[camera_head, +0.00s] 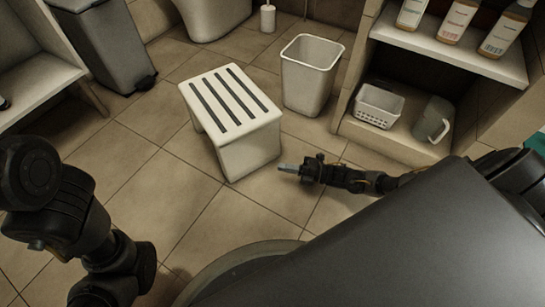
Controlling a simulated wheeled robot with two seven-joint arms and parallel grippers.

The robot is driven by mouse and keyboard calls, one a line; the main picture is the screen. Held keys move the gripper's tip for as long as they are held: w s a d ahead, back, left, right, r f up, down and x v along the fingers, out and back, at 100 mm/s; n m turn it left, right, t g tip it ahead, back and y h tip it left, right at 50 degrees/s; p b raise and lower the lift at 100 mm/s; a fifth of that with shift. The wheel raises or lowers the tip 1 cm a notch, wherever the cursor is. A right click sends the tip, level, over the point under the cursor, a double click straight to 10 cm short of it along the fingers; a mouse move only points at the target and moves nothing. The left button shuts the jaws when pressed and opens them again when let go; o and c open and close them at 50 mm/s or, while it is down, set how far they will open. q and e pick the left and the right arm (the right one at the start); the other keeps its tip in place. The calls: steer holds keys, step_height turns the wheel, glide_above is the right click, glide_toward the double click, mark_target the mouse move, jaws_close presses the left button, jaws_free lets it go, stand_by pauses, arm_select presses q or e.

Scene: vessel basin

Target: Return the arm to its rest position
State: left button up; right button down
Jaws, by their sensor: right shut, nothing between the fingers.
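My right gripper (289,169) is in the middle of the view, above the tiled floor and just right of the stool's front corner. Its fingers point left and look closed, with nothing between them. My right arm comes in from the right, partly hidden behind my dark body. My left arm shows at the lower left as black links; its gripper cannot be made out.
A white stool (258,149) with dark slots stands left of my right gripper. A white bin (309,79) stands behind it. At right, a shelf unit (451,50) holds bottles, a white basket (378,106) and a grey jug (432,120). The tiled floor (150,185) at left is clear.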

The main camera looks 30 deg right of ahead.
steer(key=p+v, duration=0.1)
steer(key=v, duration=0.4)
stand_by(0.3)
